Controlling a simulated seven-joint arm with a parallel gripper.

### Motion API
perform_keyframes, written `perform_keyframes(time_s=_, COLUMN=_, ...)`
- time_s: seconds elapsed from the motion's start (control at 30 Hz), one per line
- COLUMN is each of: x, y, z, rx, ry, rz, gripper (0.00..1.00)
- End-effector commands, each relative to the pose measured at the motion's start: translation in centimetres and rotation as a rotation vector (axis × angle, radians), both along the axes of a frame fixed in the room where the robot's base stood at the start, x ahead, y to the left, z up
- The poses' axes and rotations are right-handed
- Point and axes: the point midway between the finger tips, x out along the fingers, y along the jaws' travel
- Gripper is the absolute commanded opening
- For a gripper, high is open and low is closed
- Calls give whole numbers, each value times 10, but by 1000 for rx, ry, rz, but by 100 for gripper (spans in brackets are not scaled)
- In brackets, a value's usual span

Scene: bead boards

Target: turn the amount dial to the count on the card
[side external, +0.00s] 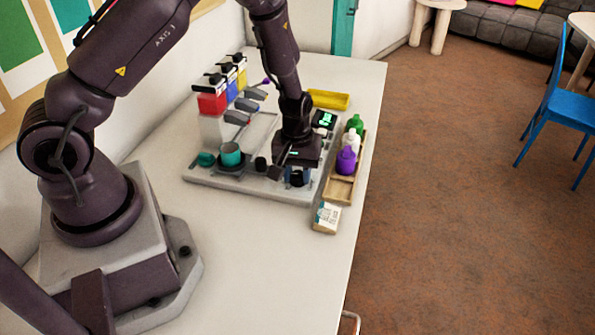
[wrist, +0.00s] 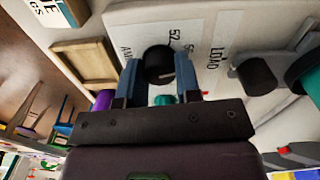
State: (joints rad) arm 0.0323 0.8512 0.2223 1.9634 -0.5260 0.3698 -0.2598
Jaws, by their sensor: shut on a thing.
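The amount dial is a round black knob (wrist: 158,62) with a pale pointer line, on the light panel. My gripper (wrist: 158,75) has its two blue-grey fingers on either side of the knob and is shut on it. In the side external view my gripper (side external: 287,173) reaches down to the near edge of the board (side external: 225,182), and its fingers largely hide the dial. Printed labels lie by the knob, with "LOAD" (wrist: 214,58) readable and others partly covered. A small white and teal printed item (side external: 327,217) lies near the board; I cannot read a count on it.
Red, blue and yellow dispensers (side external: 212,103) stand at the back left. A teal cup (side external: 231,154) sits on the board, and a small green-lit display (side external: 324,119) is behind my gripper. The front table is clear.

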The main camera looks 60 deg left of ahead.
Motion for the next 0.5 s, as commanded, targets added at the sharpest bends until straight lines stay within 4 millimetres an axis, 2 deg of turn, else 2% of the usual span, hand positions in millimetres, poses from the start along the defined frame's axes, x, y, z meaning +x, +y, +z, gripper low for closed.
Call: perform_keyframes(time_s=0.5, x=0, y=0, z=1, rx=-1, ry=1, rz=111, gripper=8)
